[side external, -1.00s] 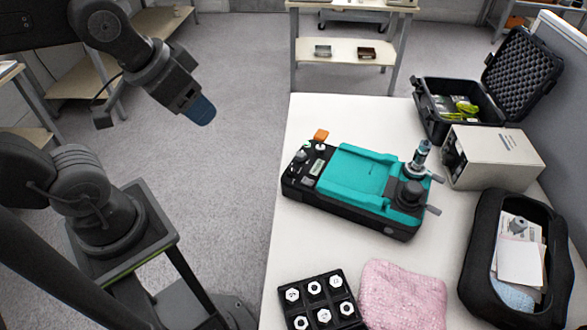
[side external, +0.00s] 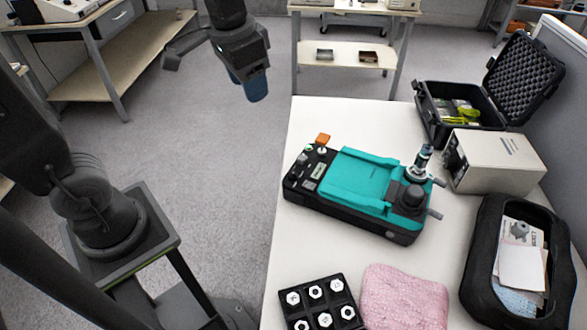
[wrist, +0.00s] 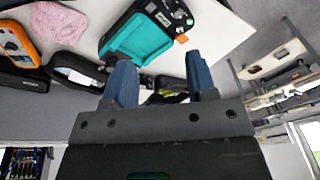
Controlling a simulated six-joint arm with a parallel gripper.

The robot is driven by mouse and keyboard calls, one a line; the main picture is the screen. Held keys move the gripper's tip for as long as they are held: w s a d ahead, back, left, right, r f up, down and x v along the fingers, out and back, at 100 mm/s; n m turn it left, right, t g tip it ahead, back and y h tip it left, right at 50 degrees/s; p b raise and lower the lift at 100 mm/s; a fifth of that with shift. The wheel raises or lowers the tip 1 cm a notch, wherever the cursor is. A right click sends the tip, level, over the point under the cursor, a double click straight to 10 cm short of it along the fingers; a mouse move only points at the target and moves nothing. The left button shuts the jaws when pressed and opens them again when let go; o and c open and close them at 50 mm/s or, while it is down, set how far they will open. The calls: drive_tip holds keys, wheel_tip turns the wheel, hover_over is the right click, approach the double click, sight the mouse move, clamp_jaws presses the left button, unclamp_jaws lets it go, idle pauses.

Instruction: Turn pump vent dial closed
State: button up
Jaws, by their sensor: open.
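The teal and black pump unit (side external: 360,185) lies on the white table. Its left end has a control panel (side external: 311,168) with small knobs and a display. Its right end has a black round knob (side external: 411,196), a metal fitting (side external: 422,160) and side levers. I cannot tell which part is the vent dial. My gripper (side external: 252,86) is open and empty, with blue fingers, in the air beyond the table's left edge, well apart from the pump. In the wrist view, the gripper (wrist: 161,78) shows both fingers spread, with the pump (wrist: 142,36) beyond them, its panel end toward the right.
An orange block (side external: 323,138) is by the panel. A black tray of hex nuts (side external: 322,302) and a pink cloth (side external: 403,297) lie in front. A beige box (side external: 495,160), an open black case (side external: 462,103) and a black pouch (side external: 515,250) stand right. The table's far left corner is clear.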

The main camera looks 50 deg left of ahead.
drive_tip(key=w+f+m+g, duration=0.1)
drive_tip(key=w+f+g, duration=0.2)
drive_tip(key=w+f, duration=0.55)
drive_tip(key=m+g+y, duration=0.1)
drive_tip(key=m+g, duration=0.1)
drive_tip(key=g, duration=0.1)
approach(293, 171)
drive_tip(key=x, duration=0.9)
drive_tip(key=shift+s+f, duration=0.1)
drive_tip(key=shift+c, duration=0.5)
drive_tip(key=c, duration=0.8)
